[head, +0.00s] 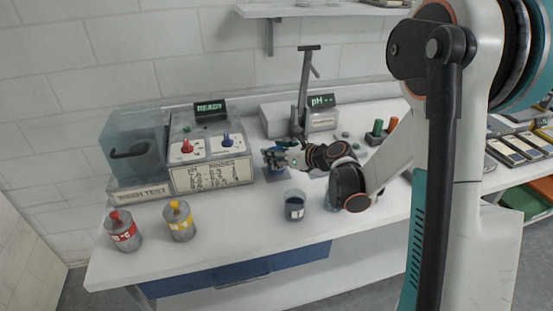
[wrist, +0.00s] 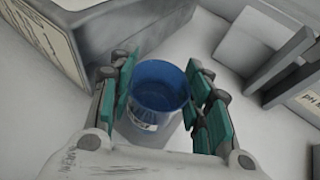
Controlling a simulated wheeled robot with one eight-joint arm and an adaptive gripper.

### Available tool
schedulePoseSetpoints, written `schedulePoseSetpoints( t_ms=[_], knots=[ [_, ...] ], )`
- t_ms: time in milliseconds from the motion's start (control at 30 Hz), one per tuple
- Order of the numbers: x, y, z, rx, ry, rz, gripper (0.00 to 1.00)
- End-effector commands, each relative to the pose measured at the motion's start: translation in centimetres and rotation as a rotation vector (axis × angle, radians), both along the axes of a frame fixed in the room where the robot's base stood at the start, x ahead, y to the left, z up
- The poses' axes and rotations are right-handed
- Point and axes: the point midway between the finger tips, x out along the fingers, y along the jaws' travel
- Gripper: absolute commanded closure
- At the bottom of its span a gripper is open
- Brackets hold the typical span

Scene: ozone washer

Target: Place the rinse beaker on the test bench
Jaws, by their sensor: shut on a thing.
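A blue beaker (wrist: 158,86) with a pale label, seen from above in the wrist view, sits between the two green-padded fingers of my gripper (wrist: 163,92). My gripper is shut on it. In the head view my gripper (head: 274,158) is over the white test bench (head: 245,225), in front of the pH meter. The held blue beaker (head: 277,173) is partly hidden there; I cannot tell whether its base touches the bench. A second, dark beaker (head: 294,206) with a white label stands upright on the bench nearer the front. I cannot read either label.

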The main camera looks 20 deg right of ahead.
Motion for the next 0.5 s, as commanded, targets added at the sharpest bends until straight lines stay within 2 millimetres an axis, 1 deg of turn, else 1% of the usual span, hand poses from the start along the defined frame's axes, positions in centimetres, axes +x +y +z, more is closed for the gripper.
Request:
schedulePoseSetpoints(
  t_ms=[33,100,333,467,500],
  knots=[
    [0.02,-0.01,-1.01,0.0,0.0,0.0,0.89],
    [0.0,0.0,-1.39,0.0,-0.001,0.0,0.89],
    [-0.01,0.01,-1.27,0.0,0.0,0.0,0.89],
    [-0.01,0.0,-1.67,0.0,0.0,0.0,0.89],
    [-0.01,0.0,-1.57,0.0,0.0,0.0,0.46]
  ],
)
